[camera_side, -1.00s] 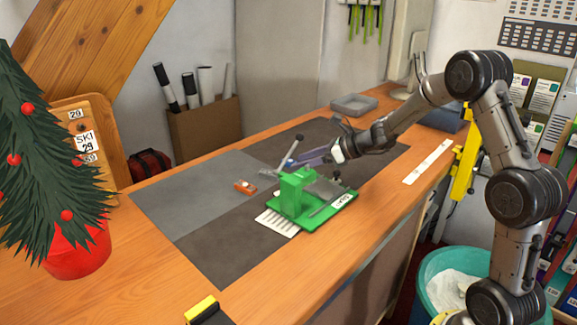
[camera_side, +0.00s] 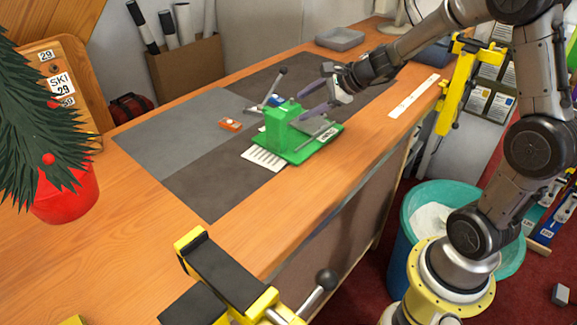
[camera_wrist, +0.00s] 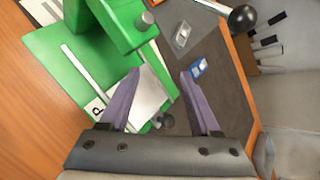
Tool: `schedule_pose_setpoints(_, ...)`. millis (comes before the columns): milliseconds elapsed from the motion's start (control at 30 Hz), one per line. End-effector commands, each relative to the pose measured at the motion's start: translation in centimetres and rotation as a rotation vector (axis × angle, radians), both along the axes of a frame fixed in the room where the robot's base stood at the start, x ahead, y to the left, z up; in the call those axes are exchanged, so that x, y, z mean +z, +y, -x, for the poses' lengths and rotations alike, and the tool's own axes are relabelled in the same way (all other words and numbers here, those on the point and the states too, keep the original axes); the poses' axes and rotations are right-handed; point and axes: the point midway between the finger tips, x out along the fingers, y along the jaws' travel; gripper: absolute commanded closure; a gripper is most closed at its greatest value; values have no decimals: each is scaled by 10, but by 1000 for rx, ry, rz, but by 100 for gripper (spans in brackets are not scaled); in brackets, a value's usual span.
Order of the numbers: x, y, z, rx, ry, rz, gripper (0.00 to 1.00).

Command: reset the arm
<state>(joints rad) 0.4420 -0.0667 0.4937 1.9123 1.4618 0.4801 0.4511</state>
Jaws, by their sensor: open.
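My gripper (camera_side: 302,112) is open and empty, with its purple fingers above and behind the green bench device (camera_side: 278,128) in the side view. In the wrist view my gripper (camera_wrist: 160,74) has its two fingers spread over the grey plate of the green device (camera_wrist: 60,65). No object sits between the fingers. A lever with a black knob (camera_side: 283,70) stands up behind the device; the knob also shows in the wrist view (camera_wrist: 242,18). Whether a finger touches the device cannot be told.
The device stands on a dark mat (camera_side: 225,195) on the wooden bench. A small orange block (camera_side: 230,125) lies left of it, a white ruler (camera_side: 413,96) to the right. A yellow-and-black clamp (camera_side: 225,275) sits at the front edge. A teal bin (camera_side: 405,215) stands below.

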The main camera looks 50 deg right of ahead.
Motion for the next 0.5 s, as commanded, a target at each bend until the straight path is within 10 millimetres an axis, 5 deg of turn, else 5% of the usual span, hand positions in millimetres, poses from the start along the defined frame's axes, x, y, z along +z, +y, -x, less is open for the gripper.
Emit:
schedule_pose_setpoints(167,22,20,36,216,-29,321,36)
schedule_pose_setpoints(367,54,81,84,599,-88,551,36)
schedule_pose_setpoints(500,66,118,136,917,-116,757,36)
